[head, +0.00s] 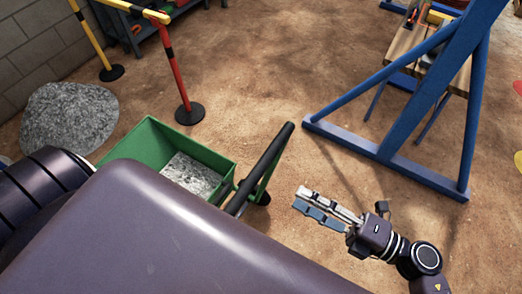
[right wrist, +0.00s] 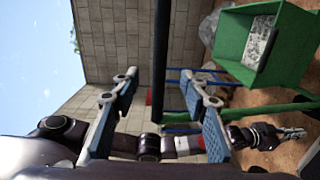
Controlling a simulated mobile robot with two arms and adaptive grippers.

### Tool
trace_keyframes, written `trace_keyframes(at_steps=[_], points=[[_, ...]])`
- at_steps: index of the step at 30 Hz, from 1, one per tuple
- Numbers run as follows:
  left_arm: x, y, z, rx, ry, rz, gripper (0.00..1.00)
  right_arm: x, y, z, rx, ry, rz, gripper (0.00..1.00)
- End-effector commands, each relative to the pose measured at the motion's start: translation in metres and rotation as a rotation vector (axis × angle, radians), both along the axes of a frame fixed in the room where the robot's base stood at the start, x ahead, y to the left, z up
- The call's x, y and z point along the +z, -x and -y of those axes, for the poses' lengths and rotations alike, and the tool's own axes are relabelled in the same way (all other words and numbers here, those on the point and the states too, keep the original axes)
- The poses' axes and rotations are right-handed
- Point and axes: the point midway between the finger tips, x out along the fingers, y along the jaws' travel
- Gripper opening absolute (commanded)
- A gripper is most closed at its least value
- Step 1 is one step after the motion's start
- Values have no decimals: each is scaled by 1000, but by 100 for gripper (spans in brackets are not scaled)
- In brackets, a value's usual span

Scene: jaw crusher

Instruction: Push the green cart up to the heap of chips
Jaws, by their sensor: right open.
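The green cart (head: 222,160) stands left of centre in the head view, with grey chips (head: 192,175) in its tray. Its black handle bar (head: 268,158) rises on its right side. The grey heap of chips (head: 68,118) lies to the left, apart from the cart. My right gripper (head: 300,198) is open and empty, right of the handle and pointing towards it. In the right wrist view the handle (right wrist: 160,60) shows between the spread fingers, beyond them, and the cart (right wrist: 236,45) is at upper right. My left gripper (right wrist: 293,133) shows small at lower right there; its jaws are unclear.
A red and black post (head: 181,75) on a round base stands behind the cart, near the heap. A yellow and black post (head: 92,40) is by the block wall (head: 35,50). A blue steel frame (head: 400,140) stands at right. Bare dirt lies between.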

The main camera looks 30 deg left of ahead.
Motion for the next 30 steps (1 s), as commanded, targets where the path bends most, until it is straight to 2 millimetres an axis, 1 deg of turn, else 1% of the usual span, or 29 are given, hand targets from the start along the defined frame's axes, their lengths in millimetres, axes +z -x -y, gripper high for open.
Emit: trace_keyframes(at_steps=[1, 6, 12, 15, 18, 21, 30], points=[[3, -4, 1, 1, 2, 7, 0, 3, -1, -13, -1, -7, 1, 41], [6, -8, 4, 2, 5, 12, 0, 4, -3, -56, -1, -8, 0, 41], [11, -6, 5, 2, 7, 10, 0, 3, -5, -100, -2, -4, -2, 41], [12, -5, 5, 2, 6, 7, 0, 2, -5, -116, -3, -3, -2, 41], [12, -3, 5, 3, 5, 5, 0, 1, -6, -126, -5, -2, -2, 41], [12, -2, 4, 3, 5, 3, 0, 1, -6, -132, -4, -2, -2, 41], [12, -1, 4, 3, 5, 1, 0, 0, -6, -133, -4, -2, -2, 40]])
